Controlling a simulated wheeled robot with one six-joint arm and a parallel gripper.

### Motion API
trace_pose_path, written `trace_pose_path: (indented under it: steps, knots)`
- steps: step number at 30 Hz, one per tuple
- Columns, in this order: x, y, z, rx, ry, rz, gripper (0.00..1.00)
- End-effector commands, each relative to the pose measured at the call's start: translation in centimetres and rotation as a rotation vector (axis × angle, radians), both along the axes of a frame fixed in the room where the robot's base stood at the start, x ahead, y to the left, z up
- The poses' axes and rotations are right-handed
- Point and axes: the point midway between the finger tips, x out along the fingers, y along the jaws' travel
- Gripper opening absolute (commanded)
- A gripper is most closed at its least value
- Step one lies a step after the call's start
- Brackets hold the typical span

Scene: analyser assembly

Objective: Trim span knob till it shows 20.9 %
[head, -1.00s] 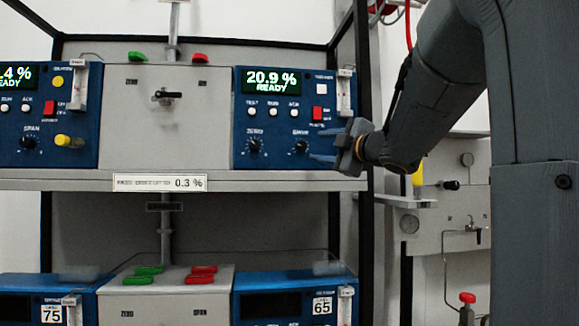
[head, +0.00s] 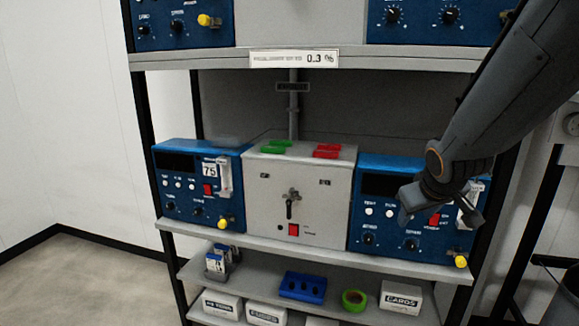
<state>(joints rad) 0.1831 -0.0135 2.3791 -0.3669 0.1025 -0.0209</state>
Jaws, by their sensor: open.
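The upper right blue analyser (head: 420,34) shows only its lower part at the top of the head view, and its display is out of frame. Its span knob (head: 450,15) is black and sits right of the zero knob (head: 393,15). My gripper (head: 434,208) is open, with nothing seen between its jaws. It is well below that span knob, in front of the lower right analyser (head: 362,218), and covers part of its panel. I cannot tell whether it touches that panel.
The upper shelf (head: 200,60) bears a label reading 0.3 %. A grey valve box (head: 265,215) stands between the lower right analyser and the lower left analyser (head: 185,150), labelled 75. The bottom shelf holds boxes, a blue block (head: 302,288) and green tape (head: 354,300).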

Motion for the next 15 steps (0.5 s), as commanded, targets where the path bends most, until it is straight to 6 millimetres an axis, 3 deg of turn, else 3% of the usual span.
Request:
trace_pose_path:
  steps: [1,3,6,10,15]
  knots:
    - [-2.1,1.7,-2.4,0.036,0.078,-0.017,0.43]
    - [-5.3,3.7,-5.4,0.086,0.189,-0.051,0.43]
    - [-9.8,6.3,-8.7,0.144,0.335,-0.093,0.43]
    - [-14.7,8.8,-11.3,0.195,0.482,-0.137,0.43]
    - [-17.9,10.2,-12.5,0.224,0.577,-0.166,0.43]
